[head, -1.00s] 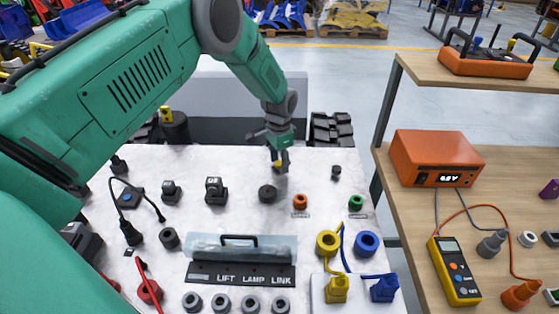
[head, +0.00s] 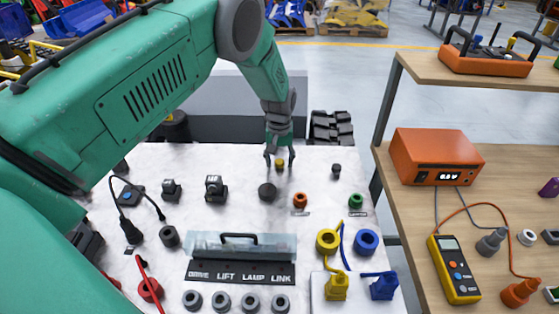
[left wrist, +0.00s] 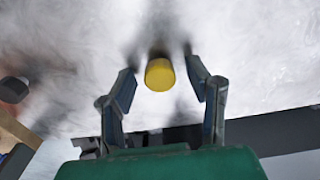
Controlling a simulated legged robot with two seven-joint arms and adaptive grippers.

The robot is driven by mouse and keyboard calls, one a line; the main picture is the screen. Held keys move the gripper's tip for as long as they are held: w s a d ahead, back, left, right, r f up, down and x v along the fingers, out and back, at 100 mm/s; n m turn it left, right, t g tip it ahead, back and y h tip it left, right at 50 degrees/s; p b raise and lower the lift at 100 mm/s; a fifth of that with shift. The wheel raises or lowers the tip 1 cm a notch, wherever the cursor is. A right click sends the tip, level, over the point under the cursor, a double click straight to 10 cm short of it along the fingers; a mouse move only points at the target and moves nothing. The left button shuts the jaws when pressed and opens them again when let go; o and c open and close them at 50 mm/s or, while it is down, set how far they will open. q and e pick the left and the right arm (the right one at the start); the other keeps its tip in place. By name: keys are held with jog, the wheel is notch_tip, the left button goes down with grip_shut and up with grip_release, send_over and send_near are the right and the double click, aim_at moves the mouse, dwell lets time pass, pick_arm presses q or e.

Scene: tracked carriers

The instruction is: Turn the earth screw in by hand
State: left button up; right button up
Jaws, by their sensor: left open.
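The earth screw appears to be the small yellow-topped knob (head: 280,164) standing on the white panel (head: 330,240), near its far edge. In the left wrist view its round yellow top (left wrist: 160,75) shows between the fingers, with clear gaps on both sides. My left gripper (head: 280,162) is open, its fingers pointing down on either side of the knob and not touching it. The knob's lower part is hard to make out. My right gripper is not in view.
A black round knob (head: 267,192) stands just in front of the screw. A clear cover with a handle (head: 240,245) lies nearer.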

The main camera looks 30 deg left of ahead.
pick_arm(q)
jog(key=c, duration=0.9)
jog(key=m, duration=0.4)
jog(key=shift+m, duration=0.3)
jog(key=m, duration=0.5)
jog(key=m+b, duration=0.1)
jog(key=m, duration=0.9)
